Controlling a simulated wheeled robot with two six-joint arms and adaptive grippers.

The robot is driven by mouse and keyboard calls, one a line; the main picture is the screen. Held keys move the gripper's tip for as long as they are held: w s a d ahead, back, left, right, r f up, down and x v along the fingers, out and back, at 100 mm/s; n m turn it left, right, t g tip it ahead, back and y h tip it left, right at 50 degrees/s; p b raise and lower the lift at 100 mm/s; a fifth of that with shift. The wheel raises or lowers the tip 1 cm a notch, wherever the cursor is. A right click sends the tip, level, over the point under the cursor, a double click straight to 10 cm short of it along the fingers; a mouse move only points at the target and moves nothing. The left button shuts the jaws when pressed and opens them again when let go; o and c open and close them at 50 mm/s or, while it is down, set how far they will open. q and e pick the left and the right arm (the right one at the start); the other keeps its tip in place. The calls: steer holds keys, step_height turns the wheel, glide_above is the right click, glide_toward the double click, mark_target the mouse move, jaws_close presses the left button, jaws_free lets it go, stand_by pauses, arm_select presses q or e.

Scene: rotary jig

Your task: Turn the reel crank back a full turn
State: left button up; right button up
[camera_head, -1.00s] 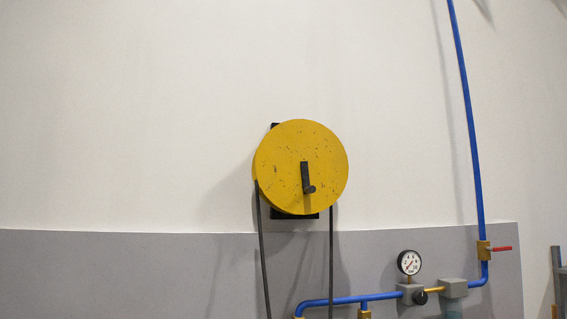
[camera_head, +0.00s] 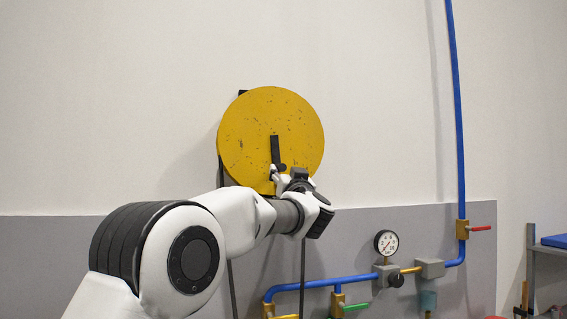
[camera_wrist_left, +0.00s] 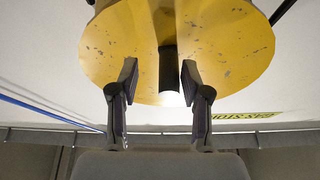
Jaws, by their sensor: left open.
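The yellow reel (camera_head: 245,130) is a speckled disc mounted on the wall. Its black crank arm (camera_head: 275,148) points down from the middle, with a dark handle (camera_head: 283,168) at its lower end. My left gripper (camera_head: 281,176) is just below the handle and partly hides the reel's lower edge. In the left wrist view the fingers of my left gripper (camera_wrist_left: 157,88) are apart, and the dark handle (camera_wrist_left: 168,60) shows between and beyond them. I cannot tell whether either finger touches it. The reel also fills the top of that view (camera_wrist_left: 110,50). My right gripper is not in view.
Blue pipe (camera_head: 458,120) runs down the wall at right, with a red-handled valve (camera_head: 463,229). A pressure gauge (camera_head: 386,242) and lower piping stand right of the reel. A black hose hangs below the reel. The wall left of the reel is clear.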

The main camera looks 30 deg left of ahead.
arm_select(q)
steer(key=shift+w+a+r, duration=0.2)
steer(key=shift+a+r, duration=0.35)
steer(key=shift+a, duration=0.15)
steer(key=shift+s+a+r+p, duration=0.2)
steer(key=shift+p, duration=0.15)
steer(key=shift+s+r, duration=0.1)
steer(key=shift+s, duration=0.15)
steer(key=shift+d, duration=0.25)
steer(key=shift+w+d, duration=0.1)
steer(key=shift+d, duration=0.05)
steer(key=shift+c, duration=0.7)
steer(key=shift+w+f, duration=0.2)
steer(key=shift+w, duration=0.15)
jaws_close()
steer(key=shift+s, duration=0.1)
